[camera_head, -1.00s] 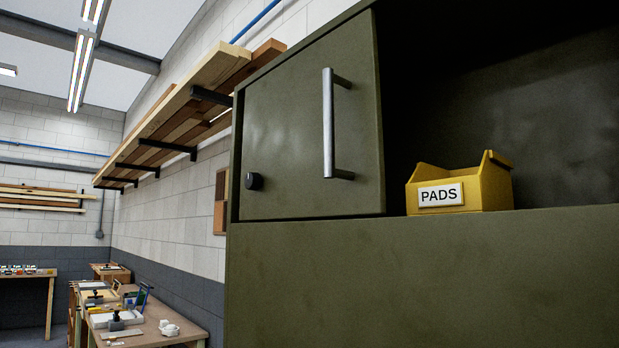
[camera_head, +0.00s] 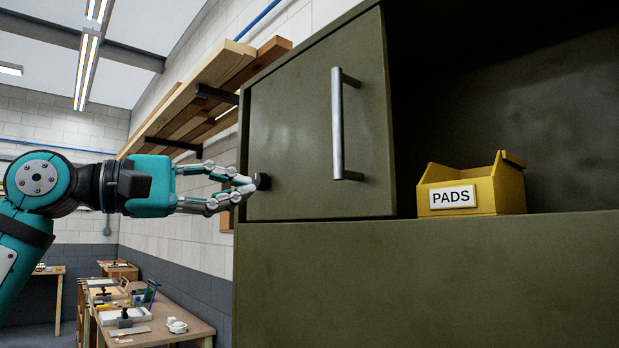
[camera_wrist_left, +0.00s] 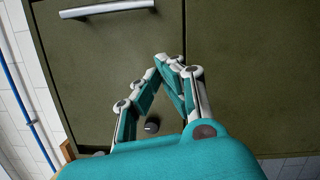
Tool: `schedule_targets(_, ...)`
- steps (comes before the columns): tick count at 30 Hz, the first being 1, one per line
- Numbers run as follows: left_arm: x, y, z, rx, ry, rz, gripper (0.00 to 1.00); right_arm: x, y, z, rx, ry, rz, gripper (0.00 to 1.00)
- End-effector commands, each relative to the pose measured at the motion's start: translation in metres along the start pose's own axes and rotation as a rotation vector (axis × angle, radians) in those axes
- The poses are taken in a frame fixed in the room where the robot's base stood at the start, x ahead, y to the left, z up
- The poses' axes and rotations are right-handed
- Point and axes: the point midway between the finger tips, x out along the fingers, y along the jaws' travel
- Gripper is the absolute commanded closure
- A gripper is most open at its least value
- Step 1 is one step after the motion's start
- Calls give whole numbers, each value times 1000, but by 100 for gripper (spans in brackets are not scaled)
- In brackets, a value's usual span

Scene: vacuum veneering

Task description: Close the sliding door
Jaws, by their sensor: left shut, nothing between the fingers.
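The olive green sliding door (camera_head: 300,130) covers the left part of the cabinet front, and the right part stands open. It carries an upright metal bar handle (camera_head: 338,125) near its right edge and a black knob (camera_head: 262,182) at its lower left. My left gripper (camera_head: 245,187) reaches in from the left, with its fingertips by the knob; I cannot tell whether they touch. It is shut and empty. In the left wrist view the shut fingers (camera_wrist_left: 172,62) lie in front of the door, with the handle (camera_wrist_left: 107,8) and knob (camera_wrist_left: 152,127) visible. My right gripper is out of view.
A yellow bin labelled PADS (camera_head: 472,188) stands on the shelf in the open compartment, right of the door. Boards lie on a wall rack (camera_head: 190,100) left of the cabinet. A workbench (camera_head: 160,325) with tools is below left.

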Motion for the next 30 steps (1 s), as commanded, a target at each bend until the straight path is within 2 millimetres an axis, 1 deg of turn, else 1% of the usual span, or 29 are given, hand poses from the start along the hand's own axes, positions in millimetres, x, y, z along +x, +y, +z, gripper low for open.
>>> schedule_targets(2, 3, 3, 4, 29, 8, -7, 100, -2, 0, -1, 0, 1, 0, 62)
schedule_targets(5, 14, 4, 5, 30, 7, -8, 100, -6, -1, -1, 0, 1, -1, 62)
schedule_targets(8, 33, 5, 5, 27, 5, -7, 100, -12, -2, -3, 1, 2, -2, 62)
schedule_targets(15, 86, 6, 5, 23, 3, -6, 100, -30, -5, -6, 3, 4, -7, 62)
schedule_targets(18, 103, 5, 8, 26, 3, -5, 100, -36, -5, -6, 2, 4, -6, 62)
schedule_targets(21, 104, 3, 24, 30, 4, -4, 100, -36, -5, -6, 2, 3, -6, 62)
schedule_targets(24, 106, 2, 34, 27, 5, -4, 100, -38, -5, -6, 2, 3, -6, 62)
schedule_targets(30, 108, 1, 42, 24, 5, -4, 100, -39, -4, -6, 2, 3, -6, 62)
